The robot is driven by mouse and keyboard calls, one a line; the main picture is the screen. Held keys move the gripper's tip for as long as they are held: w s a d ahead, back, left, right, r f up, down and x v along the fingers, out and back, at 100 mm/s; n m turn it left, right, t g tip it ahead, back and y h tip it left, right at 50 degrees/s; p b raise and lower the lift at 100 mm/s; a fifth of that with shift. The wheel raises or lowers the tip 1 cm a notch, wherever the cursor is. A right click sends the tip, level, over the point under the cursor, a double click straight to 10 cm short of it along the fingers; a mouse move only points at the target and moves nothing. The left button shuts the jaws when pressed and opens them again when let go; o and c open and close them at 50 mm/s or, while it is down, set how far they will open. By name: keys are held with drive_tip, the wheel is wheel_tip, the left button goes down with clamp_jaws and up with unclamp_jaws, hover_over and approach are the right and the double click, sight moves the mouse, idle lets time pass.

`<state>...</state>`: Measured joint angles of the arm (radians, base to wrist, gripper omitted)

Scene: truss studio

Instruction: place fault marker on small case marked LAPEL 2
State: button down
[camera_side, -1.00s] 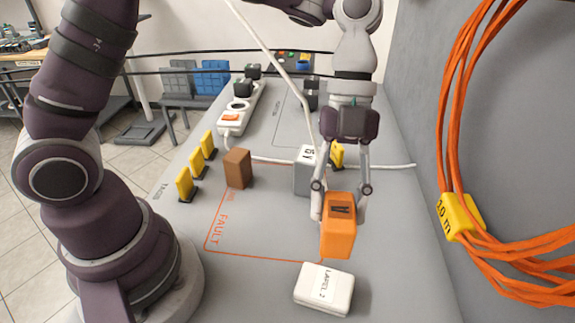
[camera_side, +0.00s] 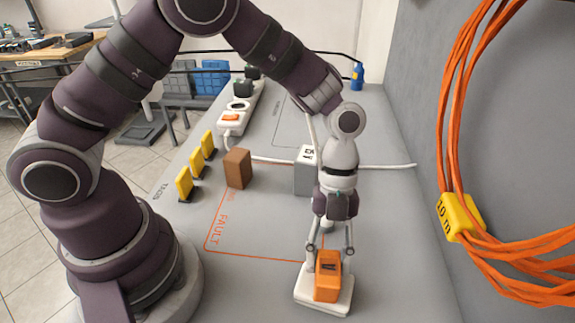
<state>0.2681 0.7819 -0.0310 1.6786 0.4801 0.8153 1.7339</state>
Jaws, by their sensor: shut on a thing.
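The fault marker (camera_side: 327,283) is an orange block with a dark patch near its top. My gripper (camera_side: 329,257) points down and is shut on it, one finger on each side. The small white case (camera_side: 303,294) lies flat at the front of the table, directly under the marker. The marker appears upright and at the case's top face; whether it rests there or hangs just above is hard to tell. The LAPEL 2 label is hidden behind the marker.
A red-outlined FAULT area (camera_side: 222,235) lies left of the case. A brown block (camera_side: 237,168), a grey-white block (camera_side: 305,170) and several yellow tags (camera_side: 184,184) stand behind. A power strip (camera_side: 241,108) is farther back. Orange cable (camera_side: 455,120) hangs on the right wall.

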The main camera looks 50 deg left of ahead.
drive_tip(key=c, duration=0.7)
unclamp_jaws()
drive_tip(key=shift+c, duration=0.2)
drive_tip(key=shift+r, duration=0.1)
drive_tip(key=v, duration=1.2)
drive_tip(key=s+a+r+n+t+y, duration=0.1)
drive_tip(key=s+a+n+t, duration=0.3)
drive_tip(key=n, duration=0.9)
drive_tip(key=s+a+r+n+t+y, duration=0.2)
drive_tip(key=a+n, duration=0.6)
drive_tip(key=n, duration=0.6)
drive_tip(key=s+r+t, duration=0.1)
drive_tip(key=s+t, duration=0.1)
drive_tip(key=shift+s+r+t, duration=0.2)
drive_tip(key=shift+r+t, duration=0.15)
drive_tip(key=shift+t, duration=0.05)
